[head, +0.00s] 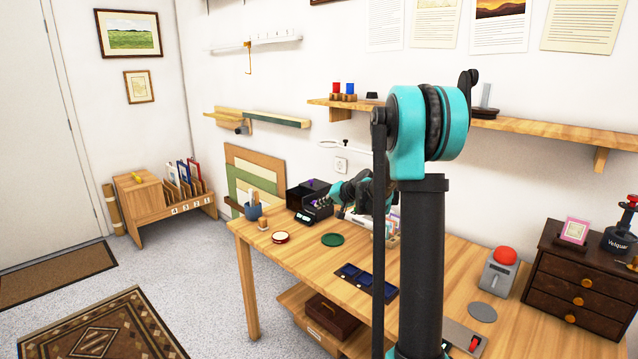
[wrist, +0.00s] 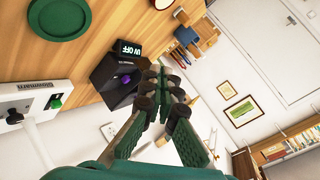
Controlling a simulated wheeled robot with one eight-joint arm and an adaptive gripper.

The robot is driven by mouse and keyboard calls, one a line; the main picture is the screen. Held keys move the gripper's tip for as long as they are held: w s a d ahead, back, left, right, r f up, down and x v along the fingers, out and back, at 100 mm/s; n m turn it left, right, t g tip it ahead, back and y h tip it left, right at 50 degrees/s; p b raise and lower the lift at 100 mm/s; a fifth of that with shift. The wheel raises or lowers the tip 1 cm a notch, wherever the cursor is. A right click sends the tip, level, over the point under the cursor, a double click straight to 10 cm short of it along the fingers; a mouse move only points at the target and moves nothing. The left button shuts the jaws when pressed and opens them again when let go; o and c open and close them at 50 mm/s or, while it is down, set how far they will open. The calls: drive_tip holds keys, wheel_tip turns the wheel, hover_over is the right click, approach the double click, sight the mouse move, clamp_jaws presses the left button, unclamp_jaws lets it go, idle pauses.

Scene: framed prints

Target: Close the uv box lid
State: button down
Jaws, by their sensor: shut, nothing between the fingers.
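The uv box (head: 305,194) is a black box at the far left end of the wooden table, against the wall. In the wrist view the black box (wrist: 108,84) shows a purple knob and stands beside a small display (wrist: 128,50) reading "UV OFF". I cannot clearly tell how far its lid is open. My gripper (head: 343,203) is just right of the box in the head view, partly hidden by my own arm. In the wrist view my gripper (wrist: 166,88) is shut and empty, its tips close to the box; contact cannot be told.
A green disc (head: 332,239), a red-rimmed dish (head: 281,237) and a blue cup (head: 254,211) are near the box. A dark blue tray (head: 366,279) lies nearer. A white device (wrist: 40,98) with a green knob is left in the wrist view. A shelf (head: 540,129) runs above.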

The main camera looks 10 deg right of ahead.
drive_tip(key=w+d+m+t+y, duration=0.1)
drive_tip(key=w+d+m+t, duration=0.1)
drive_tip(key=w, duration=0.7)
drive_tip(key=w+d+m+t, duration=0.1)
drive_tip(key=w+d, duration=0.2)
drive_tip(key=w, duration=0.7)
drive_tip(key=m+t, duration=0.4)
approach(318, 187)
drive_tip(key=w+d+r, duration=0.2)
drive_tip(key=d+r, duration=0.2)
drive_tip(key=x, duration=0.9)
drive_tip(key=shift+w+d+f, duration=0.1)
drive_tip(key=shift+f, duration=0.1)
drive_tip(key=shift+a+f, duration=0.1)
drive_tip(key=shift+a, duration=1.1)
drive_tip(key=shift+s+a+f, duration=0.15)
drive_tip(key=shift+s+a, duration=0.15)
drive_tip(key=shift+a, duration=0.5)
drive_tip(key=shift+s+a, duration=0.1)
drive_tip(key=shift+a, duration=0.1)
drive_tip(key=s+a, duration=0.6)
drive_tip(key=a, duration=0.1)
